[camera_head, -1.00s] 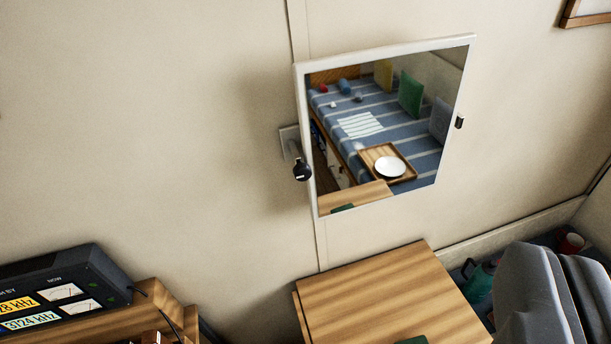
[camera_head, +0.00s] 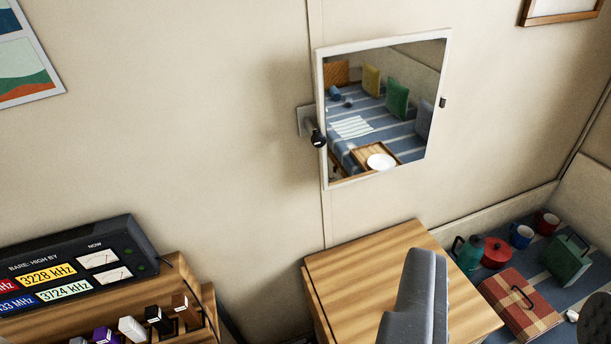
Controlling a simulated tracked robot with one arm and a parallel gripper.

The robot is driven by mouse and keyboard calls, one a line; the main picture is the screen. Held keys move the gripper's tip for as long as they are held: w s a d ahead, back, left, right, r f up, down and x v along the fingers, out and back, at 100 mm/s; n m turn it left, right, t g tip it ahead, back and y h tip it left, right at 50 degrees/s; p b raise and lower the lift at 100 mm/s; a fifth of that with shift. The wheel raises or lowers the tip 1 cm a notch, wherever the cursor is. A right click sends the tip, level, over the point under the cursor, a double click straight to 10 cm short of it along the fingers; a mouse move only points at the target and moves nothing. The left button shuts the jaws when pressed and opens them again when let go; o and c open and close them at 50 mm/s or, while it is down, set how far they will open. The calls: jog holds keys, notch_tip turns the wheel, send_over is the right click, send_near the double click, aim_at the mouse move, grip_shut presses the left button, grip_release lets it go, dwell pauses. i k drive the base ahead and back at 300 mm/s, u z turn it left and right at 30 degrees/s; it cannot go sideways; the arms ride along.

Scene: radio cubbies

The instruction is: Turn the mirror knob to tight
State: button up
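The square mirror (camera_head: 322,110) in a pale frame hangs on the cream wall, slightly tilted, and reflects a striped bed with cushions. The black mirror knob (camera_head: 318,140) sits on a grey bracket at its left edge. A small pale mark shows on the knob, too small to read. No tight or loose label can be made out. My gripper (camera_head: 510,285) is low at the right, well below and right of the knob and apart from it. One grey finger stands upright; a dark part at the right edge looks like the other. The gap between them looks empty.
A wooden top (camera_head: 370,265) stands below the mirror. A teal flask (camera_head: 468,254), red pot (camera_head: 496,252), mugs, green box (camera_head: 567,258) and checked case (camera_head: 518,305) lie at right. The wall around the knob is clear.

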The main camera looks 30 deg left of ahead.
aim_at(318, 139)
jog(key=z, duration=0.05)
jog(key=k, duration=0.45)
jog(key=z, duration=1.85)
jog(key=i, duration=1.25)
jog(key=u, duration=2.25)
jog(key=i, duration=1)
jog(key=z, duration=0.05)
